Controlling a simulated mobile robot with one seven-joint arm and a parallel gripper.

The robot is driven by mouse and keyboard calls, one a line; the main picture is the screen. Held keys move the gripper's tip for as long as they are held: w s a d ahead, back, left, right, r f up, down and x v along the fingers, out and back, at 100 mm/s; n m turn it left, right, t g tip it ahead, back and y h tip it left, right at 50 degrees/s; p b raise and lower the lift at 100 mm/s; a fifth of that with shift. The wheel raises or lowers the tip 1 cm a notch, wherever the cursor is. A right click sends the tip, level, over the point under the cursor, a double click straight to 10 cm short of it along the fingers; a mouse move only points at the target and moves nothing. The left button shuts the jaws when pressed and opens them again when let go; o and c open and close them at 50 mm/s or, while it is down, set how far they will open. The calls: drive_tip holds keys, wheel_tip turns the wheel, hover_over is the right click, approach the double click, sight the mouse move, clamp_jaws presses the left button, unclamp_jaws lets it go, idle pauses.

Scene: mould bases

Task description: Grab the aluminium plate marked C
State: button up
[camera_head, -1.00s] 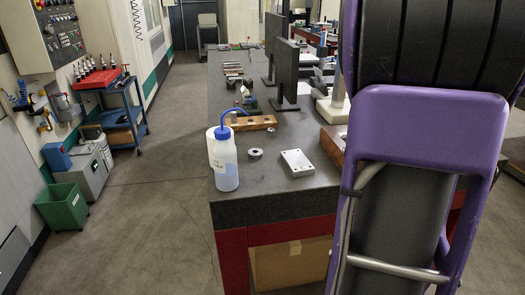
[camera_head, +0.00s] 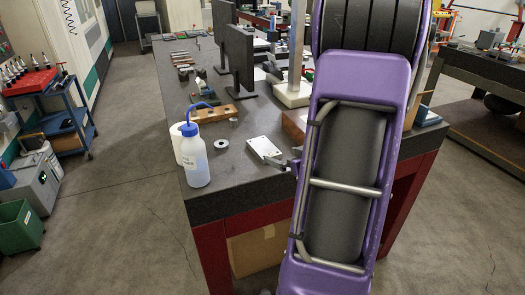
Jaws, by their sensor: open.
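A small light-grey metal plate (camera_head: 264,147) with holes near its corners lies flat on the dark bench top, near the front edge. No letter on it can be read at this size. My gripper (camera_head: 279,160) shows only in part, as grey fingers at the plate's right front corner. The rest of it is hidden behind my purple arm. It is open, and I cannot tell whether it touches the plate.
A wash bottle with a blue cap (camera_head: 194,155) and a white roll stand left of the plate. A metal ring (camera_head: 221,144) lies between them. A wooden block with holes (camera_head: 212,113) lies behind. Dark upright panels (camera_head: 238,60) stand farther back.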

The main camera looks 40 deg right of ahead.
sight(264, 148)
drive_tip(key=x, duration=1.2)
drive_tip(key=shift+r, duration=0.2)
drive_tip(key=shift+d+r, duration=0.1)
clamp_jaws()
